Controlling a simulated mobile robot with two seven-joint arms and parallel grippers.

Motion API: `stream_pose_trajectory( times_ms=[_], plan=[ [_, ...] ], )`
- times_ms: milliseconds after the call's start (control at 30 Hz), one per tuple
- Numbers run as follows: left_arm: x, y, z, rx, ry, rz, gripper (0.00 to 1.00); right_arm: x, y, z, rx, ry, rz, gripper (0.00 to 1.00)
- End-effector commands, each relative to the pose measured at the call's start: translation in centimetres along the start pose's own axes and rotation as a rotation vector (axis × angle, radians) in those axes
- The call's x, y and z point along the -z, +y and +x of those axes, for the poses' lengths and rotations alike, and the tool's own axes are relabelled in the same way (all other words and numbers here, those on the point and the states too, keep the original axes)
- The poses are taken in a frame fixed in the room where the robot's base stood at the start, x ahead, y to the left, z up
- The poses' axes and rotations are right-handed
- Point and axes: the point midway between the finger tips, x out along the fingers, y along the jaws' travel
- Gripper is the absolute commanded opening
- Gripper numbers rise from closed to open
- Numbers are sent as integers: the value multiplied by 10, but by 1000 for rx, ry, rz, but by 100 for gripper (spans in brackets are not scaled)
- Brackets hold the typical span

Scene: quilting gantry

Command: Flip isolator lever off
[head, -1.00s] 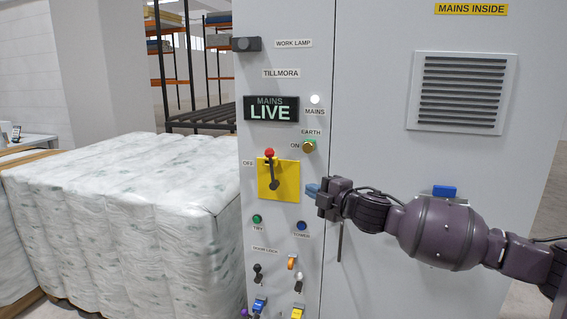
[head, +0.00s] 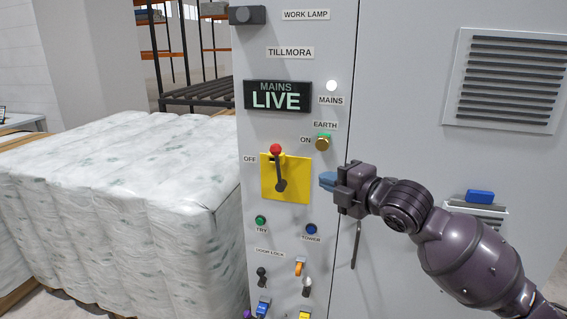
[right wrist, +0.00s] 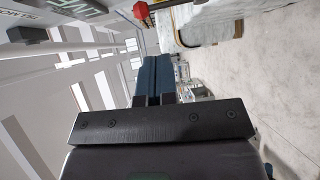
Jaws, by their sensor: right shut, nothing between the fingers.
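The isolator lever (head: 279,168) is a dark handle with a red knob on a yellow plate (head: 300,181) on the grey cabinet front. It stands nearly upright, knob at the top, leaning slightly left. An OFF label is left of the plate and an ON label is to its upper right. My right gripper (head: 328,181) is shut and empty, its blue fingertips just right of the plate, apart from the lever. In the right wrist view the shut blue fingers (right wrist: 152,80) show, with the red knob (right wrist: 141,10) near the top edge. My left gripper is not in view.
A lit MAINS LIVE sign (head: 278,96) and a brass-coloured earth knob (head: 323,143) are above the plate. Green (head: 260,221) and blue (head: 311,229) buttons and several small switches are below. A wrapped pallet stack (head: 130,200) stands left of the cabinet. A vent (head: 510,80) is at right.

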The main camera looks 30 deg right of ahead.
Motion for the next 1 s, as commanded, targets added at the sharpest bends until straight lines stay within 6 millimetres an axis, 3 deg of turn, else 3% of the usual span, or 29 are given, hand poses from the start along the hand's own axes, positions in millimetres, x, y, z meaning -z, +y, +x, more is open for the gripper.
stream_pose_trajectory(
  times_ms=[567, 767, 1000],
  plan=[
    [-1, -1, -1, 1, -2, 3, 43, 0, 0, 4, 1, -2, -41, 0],
    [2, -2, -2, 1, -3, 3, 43, 0, 1, 23, 1, -2, -39, 0],
    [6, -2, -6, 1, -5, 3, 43, -1, 1, 60, 0, -2, -37, 0]
  ],
)
